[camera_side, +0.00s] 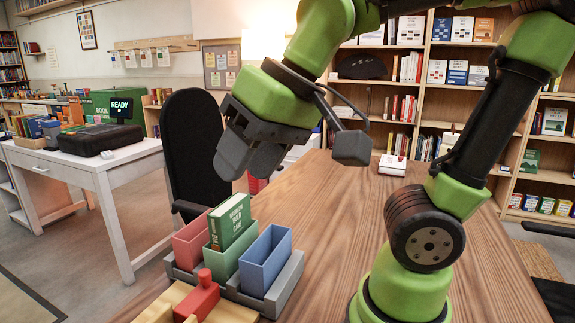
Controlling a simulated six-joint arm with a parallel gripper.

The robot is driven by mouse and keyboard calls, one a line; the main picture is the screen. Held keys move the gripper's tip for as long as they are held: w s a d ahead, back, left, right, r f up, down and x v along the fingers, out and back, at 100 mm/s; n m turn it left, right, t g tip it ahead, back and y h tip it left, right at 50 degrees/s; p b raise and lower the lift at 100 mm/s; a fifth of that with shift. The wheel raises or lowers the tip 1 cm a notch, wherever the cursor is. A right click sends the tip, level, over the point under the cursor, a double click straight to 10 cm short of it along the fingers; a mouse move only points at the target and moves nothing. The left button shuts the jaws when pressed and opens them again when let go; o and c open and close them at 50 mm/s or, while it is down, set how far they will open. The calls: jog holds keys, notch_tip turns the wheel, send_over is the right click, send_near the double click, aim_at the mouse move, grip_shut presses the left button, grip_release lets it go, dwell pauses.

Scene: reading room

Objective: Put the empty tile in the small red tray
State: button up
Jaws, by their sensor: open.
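My gripper (250,161) has dark grey fingers and hangs open and empty in the air, above and behind a grey rack (288,284) on the wooden table. The rack holds a red bin (188,242), a green bin (229,262) and a blue bin (264,261) side by side. A green book (230,222) stands upright in the green bin. The blue bin looks empty; I cannot see inside the red one. I cannot make out any tile, nor tell for certain which thing is the small red tray.
A red block with a knob (203,298) sits on a pale wooden board (165,303) in front of the rack. A small white and red object (392,165) lies at the table's far edge. A black chair (193,140) stands behind. The table's (325,215) middle is clear.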

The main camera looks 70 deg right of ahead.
jog(key=shift+m+t, duration=0.4)
jog(key=shift+t, duration=0.4)
jog(key=s, duration=0.1)
jog(key=s+d, duration=0.1)
jog(key=s, duration=0.1)
jog(key=s+d+f, duration=0.1)
jog(key=shift+s+d, duration=0.15)
jog(key=shift+s, duration=0.15)
jog(key=shift+c, duration=1.1)
